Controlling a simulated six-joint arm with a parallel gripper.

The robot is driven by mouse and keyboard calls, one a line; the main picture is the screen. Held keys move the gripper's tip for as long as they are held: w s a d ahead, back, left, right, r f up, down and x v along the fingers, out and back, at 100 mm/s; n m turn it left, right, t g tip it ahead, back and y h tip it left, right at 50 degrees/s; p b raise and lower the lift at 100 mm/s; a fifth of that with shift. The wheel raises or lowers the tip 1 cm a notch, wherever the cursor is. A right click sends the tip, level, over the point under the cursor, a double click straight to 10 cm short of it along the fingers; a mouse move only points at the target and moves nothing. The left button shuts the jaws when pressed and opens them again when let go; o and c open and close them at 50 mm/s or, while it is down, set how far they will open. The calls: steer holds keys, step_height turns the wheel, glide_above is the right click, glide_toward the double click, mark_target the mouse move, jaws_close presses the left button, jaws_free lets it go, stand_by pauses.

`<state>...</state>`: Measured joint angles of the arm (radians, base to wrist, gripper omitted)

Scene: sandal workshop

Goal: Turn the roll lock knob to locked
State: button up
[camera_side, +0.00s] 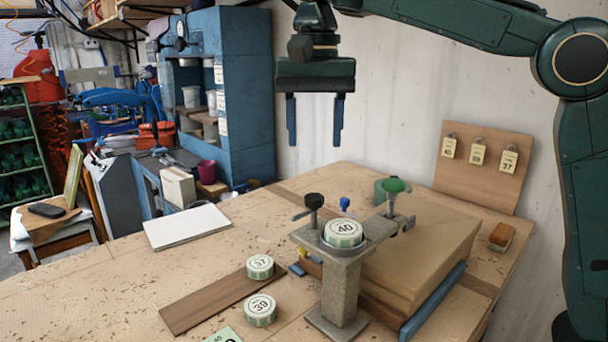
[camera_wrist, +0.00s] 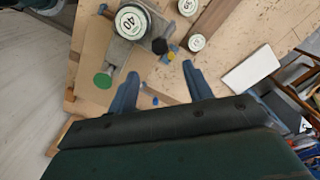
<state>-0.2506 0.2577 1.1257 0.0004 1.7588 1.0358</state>
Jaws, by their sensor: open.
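A grey metal stand (camera_side: 341,280) holds a round "40" disc (camera_side: 345,232) on top. Around the disc are a black knob (camera_side: 314,201) on a stem with a side bar, a small blue knob (camera_side: 344,203) and a green knob (camera_side: 393,186) on a rod. No label shows which one is the roll lock knob, and I cannot read a locked or unlocked position. My gripper (camera_side: 315,140) is open and empty, pointing down well above the stand. In the wrist view, the black knob (camera_wrist: 159,46) shows near the gap between the fingertips, and the green knob (camera_wrist: 102,81) lies to the left.
Discs marked "37" (camera_side: 260,266) and "39" (camera_side: 260,309) stand left of the stand, near a brown strip (camera_side: 210,302). A tan block (camera_side: 418,262) sits right of the stand. A tag board (camera_side: 484,165) stands at the back. A white slab (camera_side: 187,226) lies at left.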

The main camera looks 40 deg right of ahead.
mark_target(314, 196)
steer(key=shift+f, duration=5)
steer(key=c, duration=1)
